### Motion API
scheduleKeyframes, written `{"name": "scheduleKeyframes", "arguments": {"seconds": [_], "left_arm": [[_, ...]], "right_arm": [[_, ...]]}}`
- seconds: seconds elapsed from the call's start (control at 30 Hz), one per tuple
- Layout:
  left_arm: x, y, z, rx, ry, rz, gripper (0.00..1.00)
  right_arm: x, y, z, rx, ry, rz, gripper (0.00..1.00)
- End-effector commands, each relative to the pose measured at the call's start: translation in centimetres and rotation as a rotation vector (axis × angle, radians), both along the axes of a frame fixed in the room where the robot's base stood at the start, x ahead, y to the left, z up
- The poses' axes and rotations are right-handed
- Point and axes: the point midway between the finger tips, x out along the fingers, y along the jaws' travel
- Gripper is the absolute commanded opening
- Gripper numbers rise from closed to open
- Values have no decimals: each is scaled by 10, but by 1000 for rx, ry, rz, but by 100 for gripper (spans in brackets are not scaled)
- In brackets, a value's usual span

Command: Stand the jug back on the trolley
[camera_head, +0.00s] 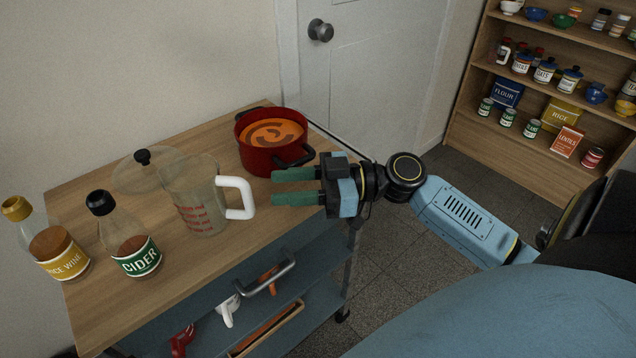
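The clear measuring jug (202,207) with red markings stands upright on the wooden top of the trolley (165,305). Its white handle (246,198) points right, toward my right gripper. My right gripper (273,187) reaches in from the right, its two green fingers spread with a gap between them and nothing held. The fingertips are a little to the right of the handle and do not appear to touch it. My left gripper is not in view.
A red pot (256,158) of orange soup stands behind the gripper. A glass lid (140,178) lies behind the jug. A cider bottle (128,240) and a rice wine bottle (55,250) stand at left. The trolley top's front is clear. A stocked shelf (500,140) stands at back right.

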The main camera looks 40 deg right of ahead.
Motion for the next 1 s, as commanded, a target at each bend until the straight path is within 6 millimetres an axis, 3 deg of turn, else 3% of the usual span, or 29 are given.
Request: {"name": "scheduleKeyframes", "arguments": {"seconds": [0.2, 0.37, 1.0], "left_arm": [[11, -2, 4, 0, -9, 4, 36], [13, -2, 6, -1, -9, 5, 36], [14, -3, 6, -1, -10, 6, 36]], "right_arm": [[-20, -31, -1, 2, 1, -2, 37], [-27, -43, 0, 1, 0, -1, 37], [-30, -46, 0, 1, -1, 1, 37]]}}
